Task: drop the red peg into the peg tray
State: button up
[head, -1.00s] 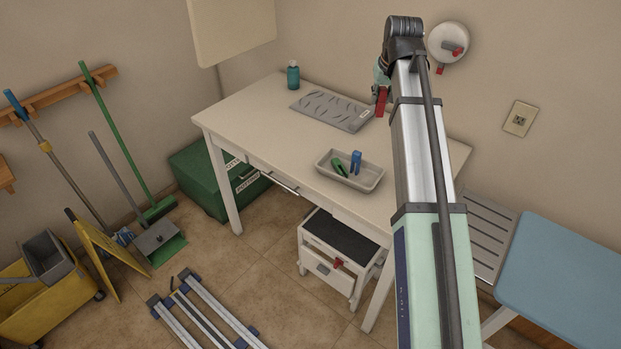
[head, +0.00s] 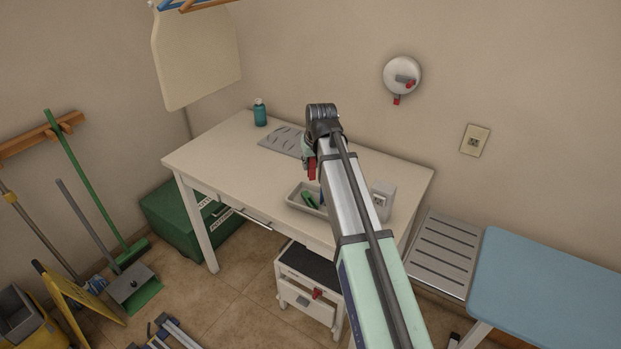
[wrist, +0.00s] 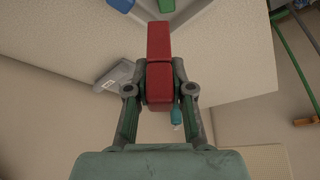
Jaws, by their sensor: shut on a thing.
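The red peg (head: 311,168) hangs from my gripper (wrist: 160,88), which is shut on it. In the wrist view the red peg (wrist: 159,45) is clamped between both fingertips and points towards the tray side. The grey peg tray (head: 291,199) stands on the white table, below and beside the peg in the head view. Its right part is hidden by my arm. A green peg (head: 309,199) lies in it, and a blue peg (head: 322,197) shows only as a sliver. In the wrist view the tray rim (wrist: 178,17) and the blue peg (wrist: 122,4) are at the top edge.
A grey slotted mat (head: 280,140) and a teal bottle (head: 260,113) are at the back of the white table (head: 215,155). A small white box (head: 383,200) stands right of my arm. The table's left half is clear. A blue-topped bench (head: 550,270) stands at the right.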

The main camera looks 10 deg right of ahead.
aim_at(311, 179)
notch_tip(311, 179, down, 7)
jog(key=shift+r+p, duration=0.1)
jog(key=shift+p, duration=0.6)
jog(key=shift+f, duration=0.3)
jog(key=shift+f, duration=0.5)
jog(key=o, duration=0.8)
jog(key=shift+r, duration=0.45)
jog(key=b+v, duration=0.2)
jog(key=v, duration=1)
jog(key=shift+r, duration=0.1)
